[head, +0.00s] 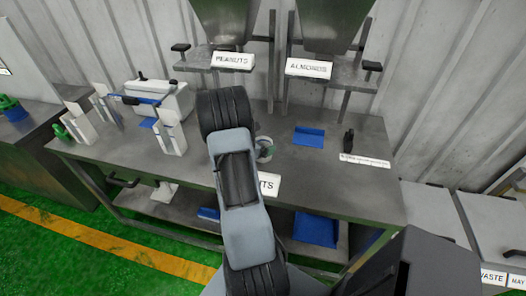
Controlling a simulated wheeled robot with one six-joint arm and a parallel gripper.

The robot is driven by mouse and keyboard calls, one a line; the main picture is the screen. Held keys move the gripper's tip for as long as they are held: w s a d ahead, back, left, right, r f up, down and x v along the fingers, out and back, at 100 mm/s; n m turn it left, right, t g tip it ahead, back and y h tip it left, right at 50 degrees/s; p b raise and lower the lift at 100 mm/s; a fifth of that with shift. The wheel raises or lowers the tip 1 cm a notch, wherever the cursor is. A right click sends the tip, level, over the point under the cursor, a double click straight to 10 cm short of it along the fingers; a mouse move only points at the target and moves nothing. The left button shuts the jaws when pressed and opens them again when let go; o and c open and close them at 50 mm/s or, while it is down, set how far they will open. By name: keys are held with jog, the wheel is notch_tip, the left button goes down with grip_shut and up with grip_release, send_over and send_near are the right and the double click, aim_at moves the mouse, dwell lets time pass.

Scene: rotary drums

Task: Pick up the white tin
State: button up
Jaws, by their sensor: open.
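A small round, pale grey-white thing (265,152) with a dark greenish inside shows just right of my arm, on the steel table. It may be the white tin, but it is partly hidden and too small to be sure. My own arm reaches up through the middle of the head view and covers part of the table. My gripper cannot be made out; it seems hidden behind the arm, so its distance from the tin cannot be told.
The steel table (370,185) carries a blue tray (309,136), a small black object (348,141), and a white machine (160,99) with upright white holders at left. Hoppers labelled PEANUTS (233,61) and ALMONDS (308,68) hang behind. A lower shelf holds blue trays (316,229).

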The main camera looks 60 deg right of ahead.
jog(key=shift+s+d+f, duration=0.1)
jog(key=shift+d+f, duration=0.1)
jog(key=shift+d, duration=0.2)
jog(key=shift+c, duration=0.4)
jog(key=c, duration=1.2)
jog(key=shift+o, duration=0.2)
